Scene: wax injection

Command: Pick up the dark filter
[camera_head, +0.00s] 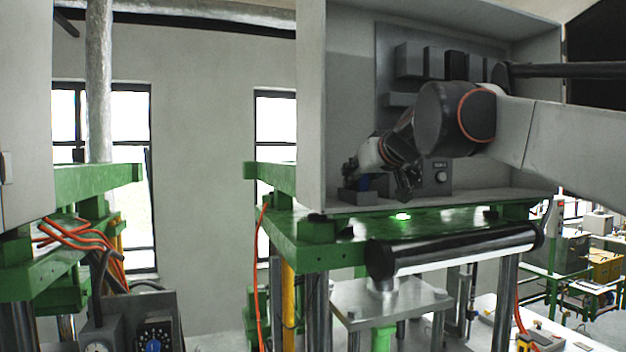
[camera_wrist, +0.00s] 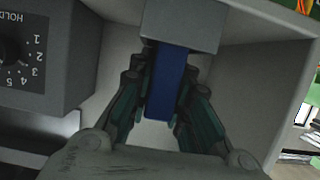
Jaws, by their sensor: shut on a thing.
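The dark filter (camera_wrist: 167,85) shows in the wrist view as a dark blue upright piece. Its upper end meets a grey block (camera_wrist: 183,22), and I cannot tell whether the two are joined. My gripper (camera_wrist: 161,78) is shut on the blue piece, with one finger on each side. In the head view my gripper (camera_head: 372,166) is inside the open grey cabinet, near its left front. A bit of blue shows there beside a small dark grey block (camera_head: 355,196) on the cabinet floor. My wrist hides part of it.
A control box with a numbered dial (camera_wrist: 12,50) stands close to my gripper at left in the wrist view. Cabinet walls (camera_head: 312,110) enclose the arm. Several dark boxes (camera_head: 434,62) sit on the back panel. Green press beams (camera_head: 300,250) lie below.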

